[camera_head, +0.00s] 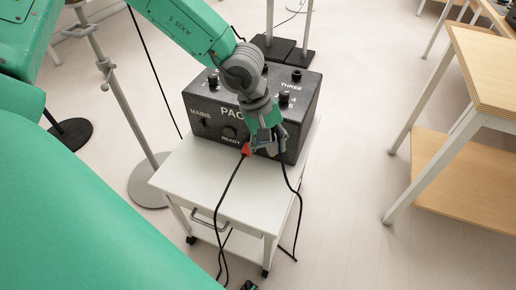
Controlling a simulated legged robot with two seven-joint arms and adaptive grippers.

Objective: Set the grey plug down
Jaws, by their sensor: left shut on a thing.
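My left gripper (268,146) reaches down in front of a black control box. It is shut on the grey plug (272,149), which is small and partly hidden by the fingers. The gripper and plug are close to the box's front face, above the white cart top (210,178). I cannot tell whether the plug touches the cart or the box. A black cable runs down from near the gripper over the cart's right edge. My right gripper is not in view.
The black box (213,128) has knobs and white lettering. A red plug (246,151) with a black cable is just left of the gripper. The front left of the cart top is clear. A metal stand (110,90) is at left, and a wooden table (490,60) at right.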

